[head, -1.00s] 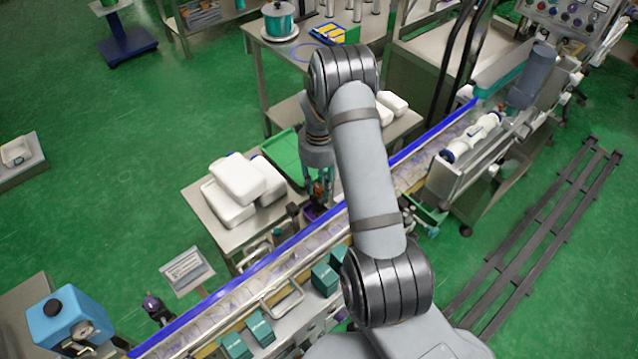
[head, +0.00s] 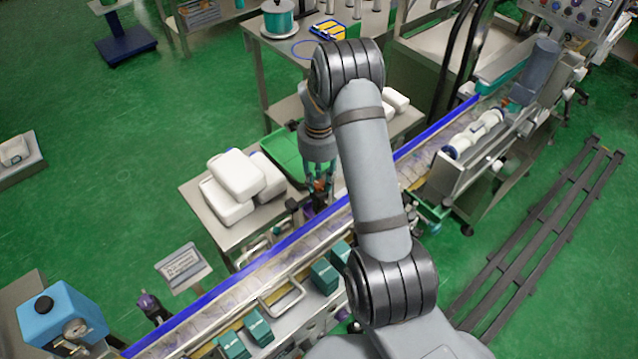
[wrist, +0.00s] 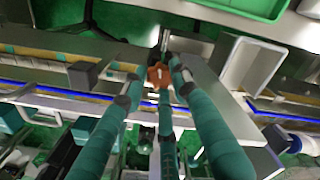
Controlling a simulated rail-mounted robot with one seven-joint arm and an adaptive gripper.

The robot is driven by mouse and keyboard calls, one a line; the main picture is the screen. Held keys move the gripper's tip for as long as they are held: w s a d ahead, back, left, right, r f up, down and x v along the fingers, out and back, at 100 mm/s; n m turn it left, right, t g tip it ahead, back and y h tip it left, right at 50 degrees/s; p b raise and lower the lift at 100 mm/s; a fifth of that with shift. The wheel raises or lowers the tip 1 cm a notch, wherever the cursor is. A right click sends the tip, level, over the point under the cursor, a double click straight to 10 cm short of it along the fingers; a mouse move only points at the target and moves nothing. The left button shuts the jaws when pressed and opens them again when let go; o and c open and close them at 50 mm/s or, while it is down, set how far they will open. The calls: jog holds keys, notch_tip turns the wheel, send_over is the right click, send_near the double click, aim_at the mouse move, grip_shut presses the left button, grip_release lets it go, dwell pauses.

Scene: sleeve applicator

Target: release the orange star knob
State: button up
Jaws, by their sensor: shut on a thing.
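The orange star knob (wrist: 158,76) shows in the wrist view between the dark fingertips of my gripper (wrist: 156,84). The teal fingers are closed in around it from several sides. In the head view my gripper (head: 318,178) points down at the far side of the conveyor, with a small orange patch, the knob (head: 320,186), at its fingertips. The knob's mount is mostly hidden by the fingers.
A conveyor with a blue rail (head: 240,272) runs diagonally past my gripper. A side table (head: 207,208) with white containers (head: 238,176) and a green tray (head: 287,155) stands beside it. Teal blocks (head: 324,275) line the conveyor's near side.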

jog(key=n+b, duration=0.2)
jog(key=n, duration=0.1)
jog(key=shift+f+n+b, duration=0.15)
jog(key=shift+n+b, duration=0.2)
jog(key=shift+n, duration=0.05)
jog(key=n+b, duration=0.2)
jog(key=n, duration=0.2)
jog(key=n+b, duration=0.1)
jog(key=n, duration=0.4)
jog(key=n+b, duration=0.1)
jog(key=n, duration=0.2)
jog(key=shift+n, duration=0.3)
jog(key=n, duration=0.4)
jog(key=shift+r+n, duration=0.2)
jog(key=shift+n, duration=0.1)
jog(key=n, duration=0.3)
jog(key=shift+n, duration=0.3)
jog(key=n+p, duration=0.1)
jog(key=n, duration=0.3)
jog(key=shift+n, duration=2.1)
jog(key=shift+p, duration=0.3)
